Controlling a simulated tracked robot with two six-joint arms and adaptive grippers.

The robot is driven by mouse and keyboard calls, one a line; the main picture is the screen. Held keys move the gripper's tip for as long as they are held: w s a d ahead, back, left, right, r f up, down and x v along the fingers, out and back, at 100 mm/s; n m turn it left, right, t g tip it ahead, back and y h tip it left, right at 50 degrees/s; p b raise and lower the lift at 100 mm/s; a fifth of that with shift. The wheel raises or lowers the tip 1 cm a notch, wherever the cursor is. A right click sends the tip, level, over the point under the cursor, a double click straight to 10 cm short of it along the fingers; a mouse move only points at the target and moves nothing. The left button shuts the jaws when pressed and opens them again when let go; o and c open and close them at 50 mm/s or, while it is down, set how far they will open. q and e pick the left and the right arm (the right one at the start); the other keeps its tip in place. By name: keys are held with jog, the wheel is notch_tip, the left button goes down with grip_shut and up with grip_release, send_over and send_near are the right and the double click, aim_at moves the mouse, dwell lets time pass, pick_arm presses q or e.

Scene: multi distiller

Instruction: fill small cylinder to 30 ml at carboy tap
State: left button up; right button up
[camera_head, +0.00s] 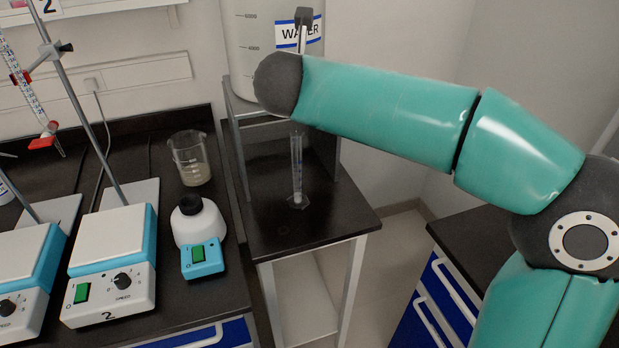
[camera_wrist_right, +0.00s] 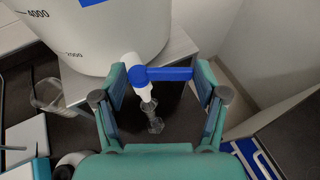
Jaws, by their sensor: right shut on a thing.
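The small cylinder (camera_head: 297,168), clear and slender, stands upright on the dark shelf below the carboy. In the right wrist view its foot (camera_wrist_right: 156,125) shows below the white tap (camera_wrist_right: 137,72). Its liquid level is too small to read. The carboy (camera_head: 248,42) is a large white vessel with a "WATER" label and a scale; it also shows in the wrist view (camera_wrist_right: 100,35). My right gripper (camera_wrist_right: 160,73) is shut on the tap's blue handle (camera_wrist_right: 170,74), which lies crosswise between its fingers. In the head view my right arm hides it. My left gripper is not in view.
On the left bench are a beaker with cloudy liquid (camera_head: 190,160), a small device with a white top and blue base (camera_head: 201,240), and stirrer plates (camera_head: 112,250) with stand rods. A blue-fronted cabinet (camera_head: 440,285) stands at right. The shelf around the cylinder is clear.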

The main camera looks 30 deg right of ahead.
dwell(0.4)
jog(key=m+g+h, duration=0.1)
jog(key=m+g+h+p, duration=0.1)
jog(key=shift+s+a+m, duration=0.1)
jog(key=shift+a+m, duration=0.15)
jog(key=shift+m, duration=0.15)
dwell(3.3)
jog(key=shift+d+n+t+y+b, duration=0.2)
jog(key=shift+n+t+y+b, duration=0.2)
jog(key=shift+n, duration=0.25)
jog(key=shift+d+n+t+y+b, duration=0.15)
jog(key=shift+n+t+y+b, duration=0.1)
jog(key=shift+n+t+y, duration=0.35)
dwell(2.5)
